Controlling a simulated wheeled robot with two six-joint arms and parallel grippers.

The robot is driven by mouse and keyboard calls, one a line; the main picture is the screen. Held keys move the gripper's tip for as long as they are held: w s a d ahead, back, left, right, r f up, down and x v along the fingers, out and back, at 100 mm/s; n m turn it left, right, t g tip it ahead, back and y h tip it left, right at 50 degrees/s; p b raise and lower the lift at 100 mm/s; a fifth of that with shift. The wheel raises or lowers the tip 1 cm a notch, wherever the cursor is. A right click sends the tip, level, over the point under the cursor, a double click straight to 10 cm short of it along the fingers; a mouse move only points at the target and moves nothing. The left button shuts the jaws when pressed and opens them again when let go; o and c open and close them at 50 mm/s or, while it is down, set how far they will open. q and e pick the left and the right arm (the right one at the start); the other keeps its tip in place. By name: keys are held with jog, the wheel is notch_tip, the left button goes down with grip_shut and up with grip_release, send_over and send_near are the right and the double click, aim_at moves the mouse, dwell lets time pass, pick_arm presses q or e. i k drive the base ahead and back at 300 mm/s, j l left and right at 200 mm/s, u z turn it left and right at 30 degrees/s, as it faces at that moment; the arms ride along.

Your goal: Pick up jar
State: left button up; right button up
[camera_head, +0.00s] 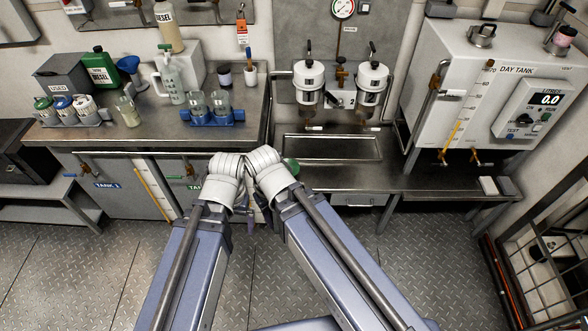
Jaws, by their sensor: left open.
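Several jars stand on the left steel counter. A clear glass jar (127,109) stands alone near the front. Two glass jars, one on the left (197,105) and one on the right (222,103), sit in a blue holder (212,119). Jars with coloured lids (64,108) stand in a grey rack at the left. Which jar is meant cannot be told. My left gripper (250,217) shows only in part, small and dark, between my two arms below the counter edge. It is open and away from the jars. My right gripper is hidden behind my arm.
Two white filters (310,83) hang over a steel tray (330,148). The day tank (465,85) stands right. The counter's front left is fairly clear.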

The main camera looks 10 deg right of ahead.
aim_at(126, 108)
jog(key=i+l+z, duration=0.1)
jog(key=i+z, duration=0.35)
jog(key=i, duration=0.8)
jog(key=u, duration=1.75)
jog(key=k+j, duration=0.2)
jog(key=k+u, duration=0.05)
jog(key=k, duration=0.05)
